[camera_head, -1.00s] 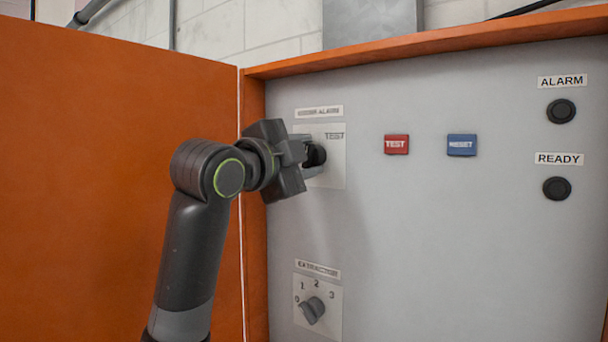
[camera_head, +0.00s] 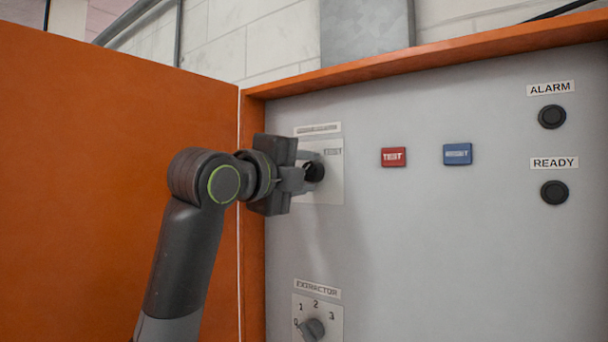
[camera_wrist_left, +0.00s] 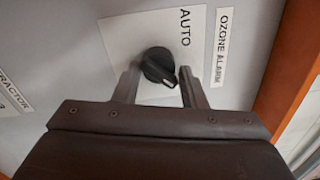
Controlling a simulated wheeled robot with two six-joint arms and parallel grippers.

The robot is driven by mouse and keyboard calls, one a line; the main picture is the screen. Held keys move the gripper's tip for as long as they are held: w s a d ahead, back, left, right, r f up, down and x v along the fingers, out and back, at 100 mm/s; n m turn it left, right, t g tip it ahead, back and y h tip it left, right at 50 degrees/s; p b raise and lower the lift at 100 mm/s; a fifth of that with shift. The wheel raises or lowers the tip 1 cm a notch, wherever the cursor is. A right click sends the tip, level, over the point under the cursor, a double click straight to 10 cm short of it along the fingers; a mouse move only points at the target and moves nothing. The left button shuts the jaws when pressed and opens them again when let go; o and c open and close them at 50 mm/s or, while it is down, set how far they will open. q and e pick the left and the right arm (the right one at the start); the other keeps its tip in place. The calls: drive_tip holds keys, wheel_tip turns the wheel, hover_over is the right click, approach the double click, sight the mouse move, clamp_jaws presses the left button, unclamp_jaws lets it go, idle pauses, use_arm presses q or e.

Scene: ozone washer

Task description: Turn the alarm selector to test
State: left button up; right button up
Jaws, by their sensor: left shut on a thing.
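The alarm selector is a black knob (camera_head: 315,172) on a pale plate (camera_head: 332,192) at the upper left of the grey panel. TEST is printed at the plate's upper right in the head view. My left gripper (camera_head: 309,170) is shut on the knob, a finger on either side in the wrist view. It partly hides the plate in the head view. My right gripper is not in view.
A red TEST button (camera_head: 393,157) and a blue button (camera_head: 457,154) sit to the right. The EXTRACTOR knob (camera_head: 312,329) is below. Round black ALARM (camera_head: 552,117) and READY (camera_head: 554,193) fittings are at far right. An orange door (camera_head: 90,150) stands left.

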use_arm(q)
drive_tip(key=shift+w+f, duration=0.1)
drive_tip(key=o, duration=0.8)
drive_tip(key=shift+o, duration=0.4)
drive_tip(key=shift+w+a, duration=0.1)
drive_tip(key=shift+w, duration=0.15)
drive_tip(key=shift+s, duration=0.2)
